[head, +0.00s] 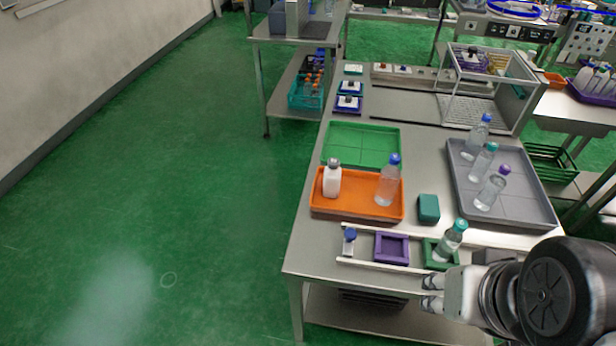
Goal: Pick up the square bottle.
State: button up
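A white bottle (332,181) with a grey cap stands upright at the left of the orange tray (345,211). Its body looks squarish, so it seems to be the square bottle, though its small size makes this hard to confirm. A clear rounder bottle (388,182) with a blue cap stands at the right of the same tray. My gripper (430,292) is at the lower right, by the table's front edge. Its two fingertips point left and are apart, with nothing between them. It is well to the right and nearer side of the white bottle, not touching it.
A rail near the table's front holds a small blue-capped item (349,241), a purple frame (391,249) and a teal-capped bottle (451,241) in a green frame. A teal block (428,208) stands behind. The grey tray (521,207) holds three bottles. The green tray (362,145) is empty.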

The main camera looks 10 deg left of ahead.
aim_at(332, 172)
jog(key=j+z, duration=0.15)
jog(key=j, duration=0.45)
jog(key=j+z, duration=0.15)
jog(key=j, duration=0.4)
jog(key=j+z, duration=0.1)
jog(key=j, duration=0.5)
jog(key=k+j+z, duration=0.15)
jog(key=j, duration=0.4)
jog(key=j+z, duration=0.15)
jog(key=j, duration=0.4)
jog(key=i+j+z, duration=0.3)
jog(key=i+j, duration=0.35)
jog(key=i+j+z, duration=0.3)
jog(key=i+j, duration=0.5)
